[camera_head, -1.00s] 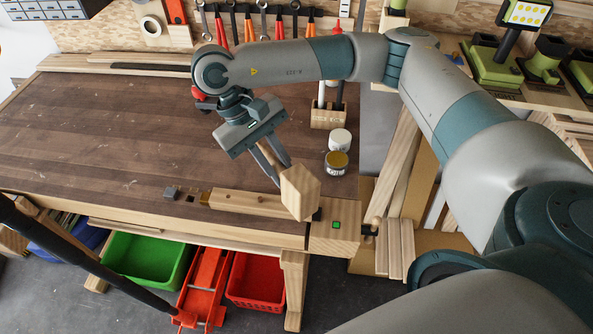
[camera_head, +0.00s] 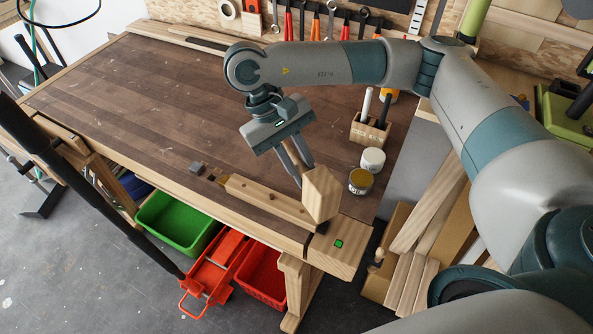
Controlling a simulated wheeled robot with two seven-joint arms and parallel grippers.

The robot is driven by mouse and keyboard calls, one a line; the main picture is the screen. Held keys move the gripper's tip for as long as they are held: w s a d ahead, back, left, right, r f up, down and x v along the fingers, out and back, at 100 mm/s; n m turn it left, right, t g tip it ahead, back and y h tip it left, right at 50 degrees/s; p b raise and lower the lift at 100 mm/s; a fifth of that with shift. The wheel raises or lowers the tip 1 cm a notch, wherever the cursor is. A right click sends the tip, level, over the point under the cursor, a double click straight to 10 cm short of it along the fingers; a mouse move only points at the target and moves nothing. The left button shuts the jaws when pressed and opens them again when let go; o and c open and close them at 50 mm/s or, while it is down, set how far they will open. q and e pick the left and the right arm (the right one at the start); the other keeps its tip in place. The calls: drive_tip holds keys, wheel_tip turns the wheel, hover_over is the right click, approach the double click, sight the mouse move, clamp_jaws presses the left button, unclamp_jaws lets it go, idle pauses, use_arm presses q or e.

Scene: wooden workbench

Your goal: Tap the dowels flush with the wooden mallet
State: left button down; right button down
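My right gripper (camera_head: 298,158) comes in from the right, over the near right part of the bench. Its fingers point down and look closed on the wooden mallet (camera_head: 321,194), whose handle is mostly hidden between them. The pale, block-shaped mallet head is tilted and overlaps the right end of a long wooden beam (camera_head: 262,200) lying along the bench's front edge. I cannot tell whether the head touches the beam. No dowels can be made out; the mallet head may hide some. My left gripper is not in view.
A bench end block (camera_head: 330,262) with a green-marked spot sits at the front right corner. The bench top (camera_head: 170,100) is clear at left. Bins (camera_head: 178,220) sit below.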

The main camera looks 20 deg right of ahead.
drive_tip(key=m, duration=0.1)
drive_tip(key=m+y+p, duration=0.1)
drive_tip(key=f+m, duration=0.1)
drive_tip(key=shift+s+a+m+g+y, duration=0.3)
drive_tip(key=shift+a+g, duration=0.05)
drive_tip(key=shift+g, duration=0.05)
drive_tip(key=m+t+y+p, duration=0.2)
drive_tip(key=m, duration=0.6)
drive_tip(key=r+m+t+y+p, duration=0.1)
drive_tip(key=m+t+y+p, duration=0.1)
drive_tip(key=m, duration=0.7)
drive_tip(key=a+r+m+t+y+p, duration=0.1)
drive_tip(key=m+p, duration=0.3)
drive_tip(key=m, duration=0.5)
drive_tip(key=shift+a+t+y, duration=0.1)
drive_tip(key=shift+t+y, duration=0.8)
drive_tip(key=shift+f, duration=0.25)
drive_tip(key=shift+f+b, duration=0.5)
drive_tip(key=shift+f, duration=1.1)
